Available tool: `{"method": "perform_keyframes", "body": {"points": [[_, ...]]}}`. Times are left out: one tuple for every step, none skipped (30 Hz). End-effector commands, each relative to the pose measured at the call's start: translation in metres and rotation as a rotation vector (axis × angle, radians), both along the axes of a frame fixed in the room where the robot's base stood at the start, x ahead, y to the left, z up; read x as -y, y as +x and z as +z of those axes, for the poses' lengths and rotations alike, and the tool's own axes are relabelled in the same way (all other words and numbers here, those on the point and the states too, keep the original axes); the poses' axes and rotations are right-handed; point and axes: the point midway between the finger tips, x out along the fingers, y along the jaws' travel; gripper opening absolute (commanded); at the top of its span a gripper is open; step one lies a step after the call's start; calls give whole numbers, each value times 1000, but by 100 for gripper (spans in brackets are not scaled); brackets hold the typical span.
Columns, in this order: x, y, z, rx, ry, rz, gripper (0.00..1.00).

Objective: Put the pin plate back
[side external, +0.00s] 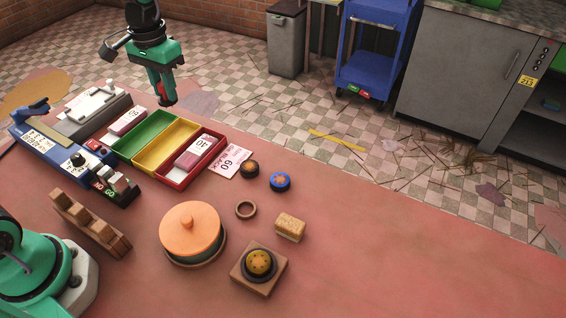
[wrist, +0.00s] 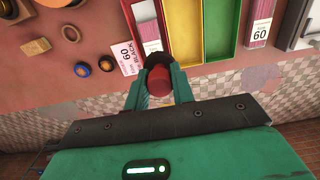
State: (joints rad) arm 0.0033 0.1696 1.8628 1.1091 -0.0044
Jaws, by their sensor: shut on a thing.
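My gripper (side external: 165,98) hangs near the back edge of the table, behind the coloured trays. In the wrist view its fingers (wrist: 158,82) are shut on a dark red round piece (wrist: 158,86) with a black end. I cannot tell for certain whether this is the pin plate; its face is hidden. A dark disc with a brown top (side external: 250,168) and a blue-rimmed disc (side external: 280,181) lie on the table right of the trays. A black round part with a yellow dotted top (side external: 259,263) sits on a square wooden block (side external: 240,281).
Green, yellow and red trays (side external: 177,143) stand mid-left, with a "60 BLACK" card (side external: 231,162) beside them. A brown ring (side external: 245,209), an orange-lidded pot (side external: 190,229), a tan block (side external: 291,227) and a wooden rack (side external: 90,223) stand nearer. The right table is clear.

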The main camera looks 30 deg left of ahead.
Motion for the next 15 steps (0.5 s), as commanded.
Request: {"method": "perform_keyframes", "body": {"points": [[2,0,0,0,0,0,0],[4,0,0,0,0,1,0],[6,-1,-1,0,0,2,0],[9,-1,-1,0,0,3,0],[12,-1,-2,0,0,5,0],[17,-2,-2,0,0,8,0],[21,-3,-3,0,0,10,0],[26,-3,-4,0,0,14,0],[33,-5,-5,1,0,17,0],[38,-6,-5,1,0,22,0],[45,-7,-6,0,0,25,0],[53,-9,-7,0,0,31,0],[60,-11,-8,0,0,36,0],[67,-13,-10,-1,0,42,0],[76,-16,-11,-1,0,49,0]]}}
